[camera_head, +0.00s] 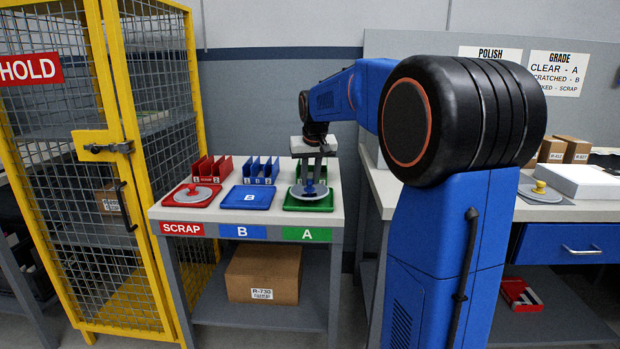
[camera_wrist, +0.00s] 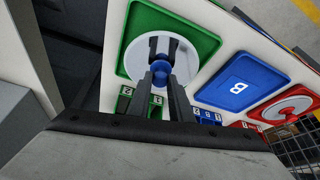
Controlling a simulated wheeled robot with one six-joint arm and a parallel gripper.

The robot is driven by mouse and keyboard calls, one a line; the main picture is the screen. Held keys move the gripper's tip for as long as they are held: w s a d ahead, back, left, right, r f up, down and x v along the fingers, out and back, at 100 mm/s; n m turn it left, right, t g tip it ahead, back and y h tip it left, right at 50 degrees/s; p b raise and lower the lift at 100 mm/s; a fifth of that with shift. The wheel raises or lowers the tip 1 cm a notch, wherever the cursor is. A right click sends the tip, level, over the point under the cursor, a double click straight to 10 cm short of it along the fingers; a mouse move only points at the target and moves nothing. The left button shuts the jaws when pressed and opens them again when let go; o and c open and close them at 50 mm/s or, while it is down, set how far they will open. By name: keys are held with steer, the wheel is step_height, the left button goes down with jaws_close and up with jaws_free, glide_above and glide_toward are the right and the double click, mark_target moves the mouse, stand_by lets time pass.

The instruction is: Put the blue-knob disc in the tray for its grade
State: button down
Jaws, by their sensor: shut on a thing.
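The blue-knob disc (camera_head: 298,191) is a grey disc at the green A tray (camera_head: 290,207), inside its outline. I cannot tell whether it rests on the tray or hangs just above. My gripper (camera_head: 310,180) points down, shut on its blue knob. In the wrist view the knob (camera_wrist: 162,68) sits between my fingertips (camera_wrist: 161,76), with the pale disc (camera_wrist: 140,50) over the green tray (camera_wrist: 207,44). The blue B tray (camera_head: 246,197) is bare. The red SCRAP tray (camera_head: 169,202) holds a grey disc with a red knob (camera_head: 192,188).
Red (camera_head: 212,168), blue (camera_head: 262,170) and green racks stand behind the trays. A yellow mesh cage (camera_head: 125,150) is left. A yellow-knob disc (camera_head: 540,192) lies on the right bench. A partly hidden grade sign (camera_head: 559,74) reads clear A, scratched B, and a scrap line.

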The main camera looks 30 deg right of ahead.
steer(key=shift+f, duration=0.15)
stand_by(0.5)
steer(key=shift+f, duration=1.1)
steer(key=c, duration=1.1)
jaws_free()
steer(key=shift+r, duration=4)
